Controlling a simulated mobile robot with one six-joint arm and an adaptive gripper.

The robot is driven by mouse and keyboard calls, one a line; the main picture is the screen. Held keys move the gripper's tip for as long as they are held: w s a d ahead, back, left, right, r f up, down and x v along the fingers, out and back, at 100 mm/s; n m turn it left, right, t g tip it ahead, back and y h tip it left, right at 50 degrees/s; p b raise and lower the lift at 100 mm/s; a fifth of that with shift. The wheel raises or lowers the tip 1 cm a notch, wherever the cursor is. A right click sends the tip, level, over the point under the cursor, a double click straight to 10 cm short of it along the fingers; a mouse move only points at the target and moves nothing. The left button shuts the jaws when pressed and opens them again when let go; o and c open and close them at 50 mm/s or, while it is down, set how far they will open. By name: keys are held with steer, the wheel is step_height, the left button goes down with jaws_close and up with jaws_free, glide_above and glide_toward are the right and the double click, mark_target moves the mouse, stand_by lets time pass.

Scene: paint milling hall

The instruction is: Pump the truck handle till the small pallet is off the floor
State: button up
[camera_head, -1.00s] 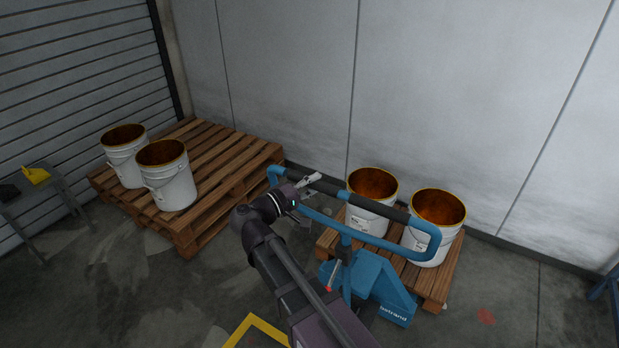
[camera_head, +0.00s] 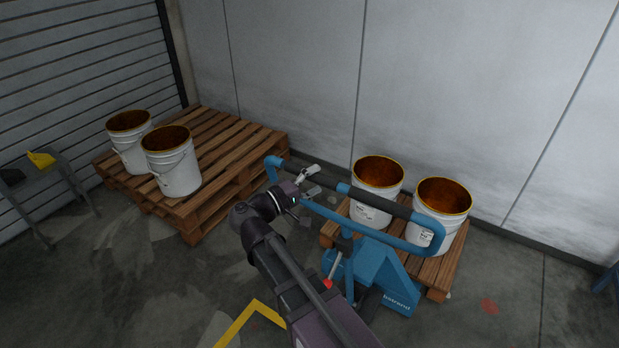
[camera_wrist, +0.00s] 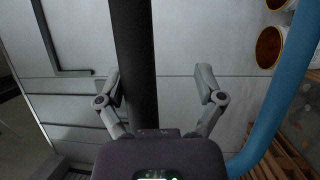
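The blue pallet truck (camera_head: 372,272) stands in front of the small pallet (camera_head: 444,272), which carries two white buckets with brown insides, the left one (camera_head: 374,208) and the right one (camera_head: 432,236). The truck's looped blue handle (camera_head: 425,238) has a black grip along its top bar (camera_head: 375,200). My gripper (camera_head: 312,181) is at the left part of that bar. Whether the small pallet touches the floor cannot be told.
A large pallet stack (camera_head: 220,160) with two white buckets (camera_head: 174,172) stands at the left by the shutter. A small table (camera_head: 62,168) holding a yellow item is at far left. The grey wall is close behind the small pallet. The floor at front left is clear.

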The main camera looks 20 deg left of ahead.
steer(key=shift+s+a, duration=0.1)
steer(key=shift+s, duration=0.05)
stand_by(0.3)
steer(key=r+v, duration=0.1)
steer(key=v, duration=1.4)
steer(key=shift+s+a, duration=0.25)
steer(key=shift+s, duration=0.05)
stand_by(1.6)
stand_by(0.6)
